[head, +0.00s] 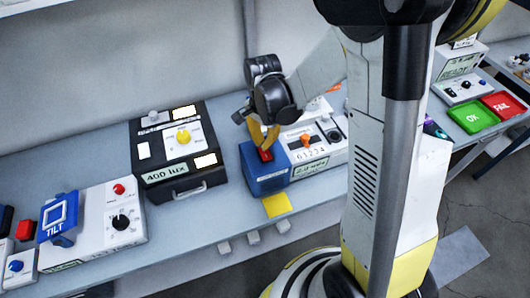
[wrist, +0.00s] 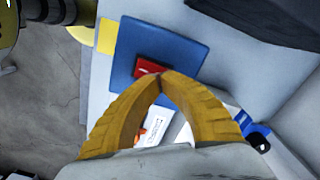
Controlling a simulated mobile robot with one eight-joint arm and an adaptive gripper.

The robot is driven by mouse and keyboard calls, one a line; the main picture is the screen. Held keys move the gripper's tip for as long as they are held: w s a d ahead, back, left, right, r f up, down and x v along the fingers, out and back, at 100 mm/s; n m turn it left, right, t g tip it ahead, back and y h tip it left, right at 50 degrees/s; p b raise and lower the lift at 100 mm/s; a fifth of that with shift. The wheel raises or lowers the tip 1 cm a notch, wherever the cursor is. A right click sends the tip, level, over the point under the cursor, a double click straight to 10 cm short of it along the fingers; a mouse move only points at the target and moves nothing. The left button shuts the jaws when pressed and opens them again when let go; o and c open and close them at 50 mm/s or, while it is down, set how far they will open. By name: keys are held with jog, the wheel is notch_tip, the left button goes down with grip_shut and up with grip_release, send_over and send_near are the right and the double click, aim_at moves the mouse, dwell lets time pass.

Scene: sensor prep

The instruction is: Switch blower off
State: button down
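A blue box (head: 268,184) with a red rocker switch (head: 266,156) on its top stands on the bench in the head view; it appears to be the blower. In the wrist view the blue box (wrist: 190,42) lies beyond my fingers, and the red switch (wrist: 149,67) shows a small white mark. My gripper (head: 264,147) is over the box top. Its yellow fingertips meet in the wrist view (wrist: 161,76), with nothing seen between them. The tips are at the edge of the switch; I cannot tell whether they touch it. They hide part of it.
A white panel (head: 308,160) with an orange knob adjoins the blue box on the right. A black light box (head: 165,172) stands to the left. A yellow note (head: 276,205) lies at the bench's front edge. Green OK and red FAIL pads (head: 503,104) are far right.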

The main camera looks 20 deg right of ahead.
jog(key=shift+f+b, duration=1)
jog(key=shift+f, duration=0.15)
dwell(0.4)
jog(key=shift+r, duration=0.1)
jog(key=shift+r+p, duration=2.35)
jog(key=shift+r, duration=1.1)
